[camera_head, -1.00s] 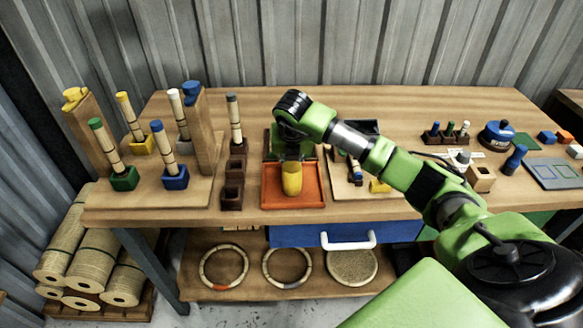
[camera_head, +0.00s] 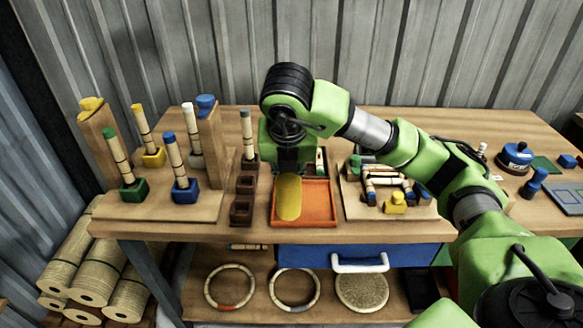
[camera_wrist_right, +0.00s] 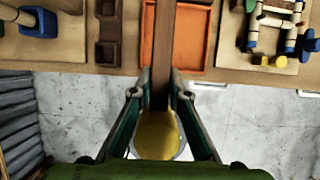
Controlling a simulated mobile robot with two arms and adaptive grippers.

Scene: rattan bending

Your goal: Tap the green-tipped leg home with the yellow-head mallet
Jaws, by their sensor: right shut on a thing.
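The green-tipped leg (camera_head: 117,156) stands tilted in the green socket (camera_head: 134,192) at the left of the bench. My right gripper (camera_head: 290,165) is shut on the yellow-head mallet, over the orange tray (camera_head: 318,208). The mallet's yellow head (camera_head: 289,198) hangs below the gripper in the head view. In the right wrist view the yellow head (camera_wrist_right: 158,137) and brown handle (camera_wrist_right: 163,55) show between the fingers (camera_wrist_right: 157,92). The green-tipped leg is out of the wrist view. My left gripper is not in view.
Blue-tipped (camera_head: 174,155), yellow-tipped (camera_head: 143,128) and white-tipped (camera_head: 190,125) legs stand near the green one. Two wooden posts (camera_head: 104,145) (camera_head: 207,145) rise there. Brown sockets (camera_head: 242,211) with a grey-tipped leg lie between that board and the tray.

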